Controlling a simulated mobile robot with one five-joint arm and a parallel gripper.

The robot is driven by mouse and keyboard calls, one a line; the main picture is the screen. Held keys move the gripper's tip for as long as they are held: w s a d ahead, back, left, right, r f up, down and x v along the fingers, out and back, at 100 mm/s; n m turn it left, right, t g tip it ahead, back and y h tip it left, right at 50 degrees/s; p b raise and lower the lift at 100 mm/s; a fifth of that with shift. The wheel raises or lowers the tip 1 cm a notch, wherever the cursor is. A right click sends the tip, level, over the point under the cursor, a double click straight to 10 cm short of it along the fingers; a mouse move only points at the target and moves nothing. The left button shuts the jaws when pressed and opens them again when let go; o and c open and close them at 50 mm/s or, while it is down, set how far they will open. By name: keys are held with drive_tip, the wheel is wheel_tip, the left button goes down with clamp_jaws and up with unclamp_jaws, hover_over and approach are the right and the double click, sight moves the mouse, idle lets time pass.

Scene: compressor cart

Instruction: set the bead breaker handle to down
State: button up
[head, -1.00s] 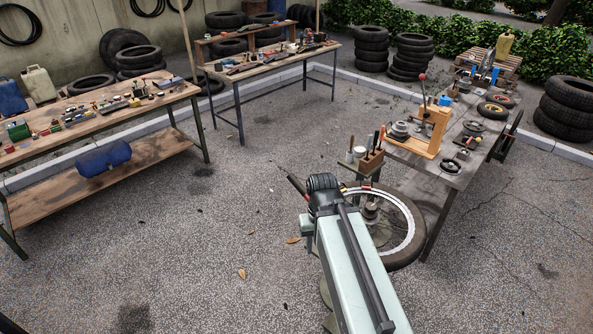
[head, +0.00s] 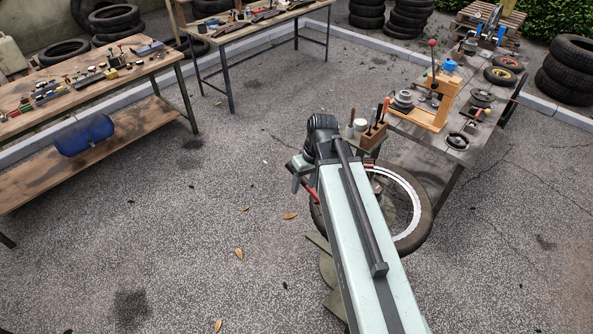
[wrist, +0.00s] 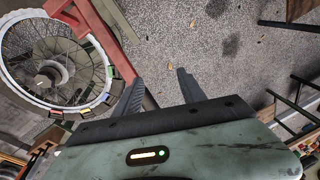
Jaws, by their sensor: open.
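A dark lever with a red ball knob (head: 432,43) rises from a wooden stand (head: 438,103) on the right-hand bench; it looks like the bead breaker handle. It points up, slightly tilted. My gripper (wrist: 160,88) is open in the wrist view, its two dark fingers apart with only grey ground between them. In the head view it is partly hidden by my arm, left of and well apart from the lever. The handle is not recognisable in the wrist view.
A spoked wheel (head: 425,220) lies below my arm; it also shows in the wrist view (wrist: 80,85) beside a red bar (wrist: 112,55). A wooden tool holder (head: 373,137) stands near my elbow. The left workbench (head: 150,130) is far off, with open ground between.

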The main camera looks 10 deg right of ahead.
drive_tip(key=w+d+r+n+t+y, duration=0.1)
drive_tip(key=w+d+r+n+y, duration=0.2)
drive_tip(key=w, duration=0.4)
drive_tip(key=shift+n+h, duration=0.3)
drive_tip(key=shift+n, duration=0.4)
drive_tip(key=b+x, duration=0.6)
drive_tip(key=x, duration=0.2)
drive_tip(key=shift+w+a+b, duration=0.15)
drive_tip(key=shift+w+b, duration=0.05)
drive_tip(key=shift+b, duration=0.1)
drive_tip(key=shift+r, duration=0.2)
drive_tip(key=shift+c, duration=0.3)
clamp_jaws()
drive_tip(key=shift+w, duration=0.1)
